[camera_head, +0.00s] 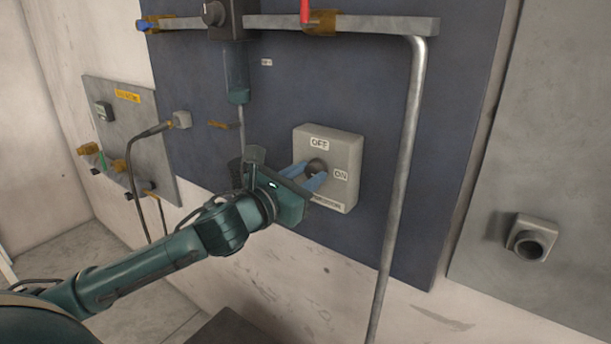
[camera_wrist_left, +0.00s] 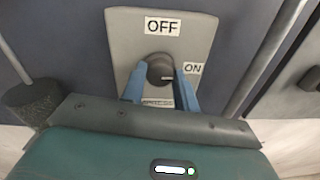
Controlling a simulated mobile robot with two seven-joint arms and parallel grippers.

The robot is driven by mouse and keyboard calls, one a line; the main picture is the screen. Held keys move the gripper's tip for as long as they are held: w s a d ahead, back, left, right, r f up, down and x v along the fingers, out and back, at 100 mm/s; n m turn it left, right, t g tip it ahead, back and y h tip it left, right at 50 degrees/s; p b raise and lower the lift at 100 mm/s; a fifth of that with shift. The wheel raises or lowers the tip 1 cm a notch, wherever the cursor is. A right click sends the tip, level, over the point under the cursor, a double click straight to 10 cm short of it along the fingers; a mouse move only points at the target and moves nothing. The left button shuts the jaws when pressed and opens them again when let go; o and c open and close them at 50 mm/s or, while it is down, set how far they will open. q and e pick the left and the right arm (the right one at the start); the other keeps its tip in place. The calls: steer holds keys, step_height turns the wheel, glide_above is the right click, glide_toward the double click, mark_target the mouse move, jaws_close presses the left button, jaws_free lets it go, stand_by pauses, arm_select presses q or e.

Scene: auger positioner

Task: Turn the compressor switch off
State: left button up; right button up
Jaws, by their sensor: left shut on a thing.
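The compressor switch is a grey box (camera_head: 343,150) on the dark blue wall panel, with an OFF label at its top and an ON label at its right. Its dark round knob (camera_head: 317,167) sits in the middle. My left gripper (camera_head: 312,175) has its blue fingers shut on the knob. In the left wrist view the box (camera_wrist_left: 195,35) is seen from close up, with the knob (camera_wrist_left: 160,70) between the two blue fingers. A light mark on the knob points to the right, near the ON side. My right gripper is not in view.
A grey pipe (camera_head: 403,150) runs down to the right of the switch box. A valve with a red handle (camera_head: 305,12) and a dark regulator (camera_head: 222,15) sit on the pipe above. A grey socket (camera_head: 531,238) is on the panel at far right.

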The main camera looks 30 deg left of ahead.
arm_select(q)
steer(key=shift+c, duration=1.2)
